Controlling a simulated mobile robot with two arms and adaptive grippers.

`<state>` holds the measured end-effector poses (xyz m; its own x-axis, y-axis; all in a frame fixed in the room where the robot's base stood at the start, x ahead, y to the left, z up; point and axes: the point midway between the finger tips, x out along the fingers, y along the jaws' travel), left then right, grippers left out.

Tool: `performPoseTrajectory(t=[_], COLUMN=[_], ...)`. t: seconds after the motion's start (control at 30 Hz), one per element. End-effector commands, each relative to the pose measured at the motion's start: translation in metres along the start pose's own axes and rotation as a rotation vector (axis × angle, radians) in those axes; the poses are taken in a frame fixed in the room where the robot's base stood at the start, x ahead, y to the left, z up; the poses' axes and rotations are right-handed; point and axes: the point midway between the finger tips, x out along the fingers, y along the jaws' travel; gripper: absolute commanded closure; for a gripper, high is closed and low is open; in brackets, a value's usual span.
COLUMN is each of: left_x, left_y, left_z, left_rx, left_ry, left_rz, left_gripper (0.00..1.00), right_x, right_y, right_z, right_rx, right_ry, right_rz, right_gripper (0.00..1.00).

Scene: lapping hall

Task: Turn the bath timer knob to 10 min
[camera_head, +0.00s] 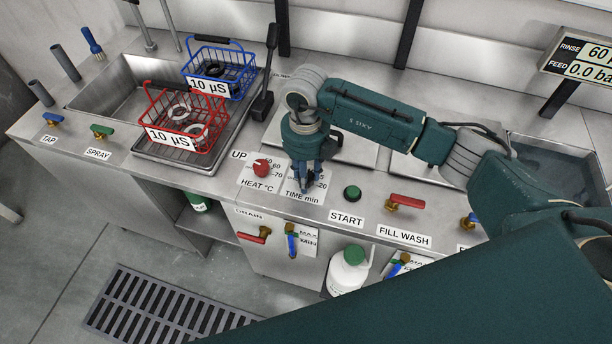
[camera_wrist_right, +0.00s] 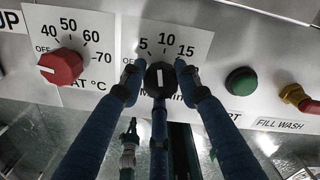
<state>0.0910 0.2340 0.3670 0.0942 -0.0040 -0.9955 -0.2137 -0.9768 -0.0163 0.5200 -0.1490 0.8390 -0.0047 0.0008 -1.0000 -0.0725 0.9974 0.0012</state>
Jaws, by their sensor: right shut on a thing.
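The black bath timer knob (camera_wrist_right: 160,78) sits on the plate labelled TIME min (camera_head: 303,196), with OFF, 5, 10 and 15 showing in the right wrist view. Its white mark stands nearly upright, in line with the 10 or very close to it. My right gripper (camera_head: 307,188) reaches down from above and is shut on the knob. In the right wrist view its blue fingers (camera_wrist_right: 160,80) stand around the knob, touching its sides. In the head view the fingers hide most of the knob.
The red heat knob (camera_head: 261,168) is close on the left, its mark towards OFF. The green START button (camera_head: 352,193) and red FILL WASH handle (camera_head: 407,202) are to the right. Red (camera_head: 185,120) and blue baskets (camera_head: 219,68) stand at the sink. A black lever (camera_head: 266,82) rises behind.

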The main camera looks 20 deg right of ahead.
Motion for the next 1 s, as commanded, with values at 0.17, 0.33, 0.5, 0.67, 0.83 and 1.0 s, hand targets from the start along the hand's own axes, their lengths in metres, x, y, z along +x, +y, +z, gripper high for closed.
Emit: performPoseTrajectory(t=[0.17,0.33,0.5,0.67,0.83,1.0], left_x=[0.0022,0.0031,0.0035,0.0036,0.0035,0.0035], left_y=[-0.0001,-0.0002,-0.0003,-0.0005,-0.0006,-0.0007], left_z=[0.0007,0.0009,0.0012,0.0013,0.0014,0.0015], left_rx=[0.0,-0.001,-0.001,-0.001,-0.001,-0.001], left_ry=[-0.001,-0.001,-0.001,-0.002,-0.002,-0.002], left_rz=[0.0,0.0,-0.001,-0.001,-0.001,-0.001], left_gripper=[1.0,1.0,1.0,1.0,1.0,1.0], right_x=[-0.0058,-0.0061,-0.0062,-0.0063,-0.0063,-0.0063], right_y=[-0.0006,-0.0015,-0.0021,-0.0025,-0.0027,-0.003], right_z=[0.0083,0.0084,0.0084,0.0083,0.0084,0.0084], right_rx=[0.115,0.185,0.223,0.235,0.236,0.236], right_ry=[-0.025,-0.025,-0.024,-0.024,-0.024,-0.024], right_rz=[0.005,0.006,0.006,0.005,0.005,0.005], right_gripper=[0.94,0.94,0.94,0.94,0.94,0.66])
